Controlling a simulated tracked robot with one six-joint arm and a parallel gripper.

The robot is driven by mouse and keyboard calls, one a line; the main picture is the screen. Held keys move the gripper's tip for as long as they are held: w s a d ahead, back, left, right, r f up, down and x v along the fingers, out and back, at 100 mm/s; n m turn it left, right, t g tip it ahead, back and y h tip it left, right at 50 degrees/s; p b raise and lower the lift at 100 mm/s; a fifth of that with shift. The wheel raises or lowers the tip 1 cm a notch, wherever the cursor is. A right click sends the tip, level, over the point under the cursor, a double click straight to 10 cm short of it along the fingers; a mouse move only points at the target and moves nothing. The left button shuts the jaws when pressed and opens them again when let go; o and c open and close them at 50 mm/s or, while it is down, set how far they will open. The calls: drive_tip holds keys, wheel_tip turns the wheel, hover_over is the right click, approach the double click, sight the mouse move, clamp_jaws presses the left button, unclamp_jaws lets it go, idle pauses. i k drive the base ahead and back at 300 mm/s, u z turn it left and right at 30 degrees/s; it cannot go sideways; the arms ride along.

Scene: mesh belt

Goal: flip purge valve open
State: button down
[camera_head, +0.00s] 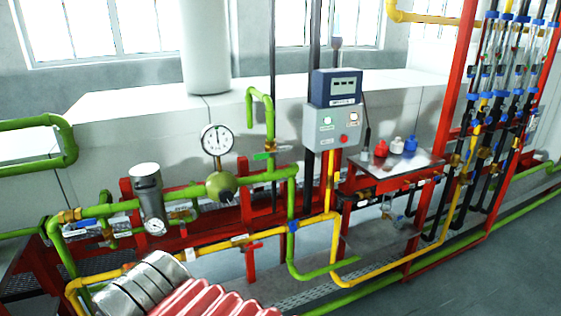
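No valve in view carries a label I can read, so I cannot tell which is the purge valve. A small valve with a green handle (265,155) sits on the green vertical pipe right of the round gauge. A valve with a red handle (247,246) is on the yellow pipe at the lower middle. A blue-handled valve (85,225) is on the pipes at the left. A valve (270,146) body under the green handle looks brass. Whether these are open or closed is too small to tell. My gripper is not in view.
A dial gauge (217,139) stands above a green round body (221,187). A grey control box (332,126) stands beside a small table (395,170) with red, white and blue items. Tube racks (510,90) fill the right. Grey floor (480,275) is clear at lower right.

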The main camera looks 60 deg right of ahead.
sight(257, 157)
drive_tip(key=z, duration=0.65)
drive_tip(key=i, duration=1.05)
drive_tip(key=z, duration=0.6)
